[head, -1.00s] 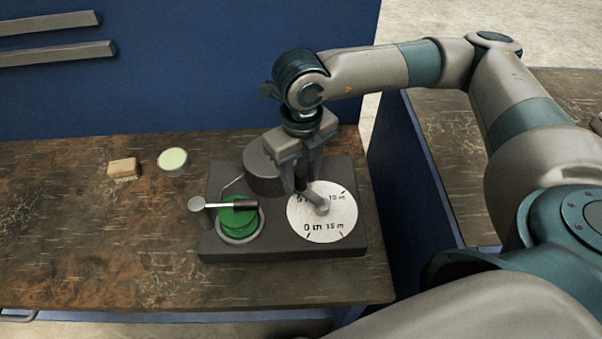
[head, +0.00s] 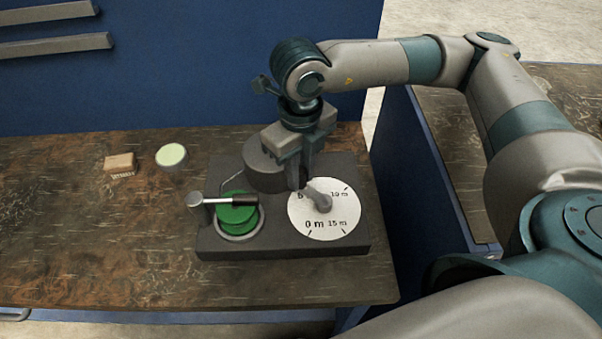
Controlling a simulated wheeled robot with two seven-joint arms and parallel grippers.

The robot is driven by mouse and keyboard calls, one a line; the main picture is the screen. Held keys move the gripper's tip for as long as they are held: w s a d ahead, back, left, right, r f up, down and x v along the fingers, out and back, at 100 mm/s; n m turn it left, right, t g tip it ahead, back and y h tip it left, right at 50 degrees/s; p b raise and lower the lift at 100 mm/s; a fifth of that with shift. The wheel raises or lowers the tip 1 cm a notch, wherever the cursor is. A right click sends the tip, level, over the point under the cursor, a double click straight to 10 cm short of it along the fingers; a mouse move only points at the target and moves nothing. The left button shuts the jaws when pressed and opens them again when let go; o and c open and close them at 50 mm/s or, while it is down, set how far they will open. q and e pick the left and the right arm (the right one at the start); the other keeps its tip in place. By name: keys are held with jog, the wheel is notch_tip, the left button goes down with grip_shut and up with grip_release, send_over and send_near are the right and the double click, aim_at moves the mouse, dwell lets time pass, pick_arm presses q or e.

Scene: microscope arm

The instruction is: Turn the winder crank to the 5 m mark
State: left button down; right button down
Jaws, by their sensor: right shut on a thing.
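The winder (head: 285,248) is a dark grey base on the bench. Its white round dial (head: 335,225) carries marks for 0 m, 10 m and 15 m, and a partly covered mark at the upper left. The grey crank arm (head: 319,196) lies over the dial from its middle toward the upper left. My right gripper (head: 302,184) points down at the dial's upper left edge, shut on the crank's handle, which the fingers mostly hide. A green spool (head: 237,213) sits at the winder's left, with a dark-gripped lever (head: 215,200) across it. My left gripper is not in view.
A small brush (head: 120,162) with a wooden back and a round tin (head: 172,156) with a pale green top stand left of the winder. The bench (head: 100,240) is clear at the front left. A blue panel (head: 200,70) rises behind.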

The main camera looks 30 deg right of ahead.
jog(key=c, duration=1.6)
grip_release()
jog(key=shift+o, duration=0.2)
jog(key=shift+r, duration=0.1)
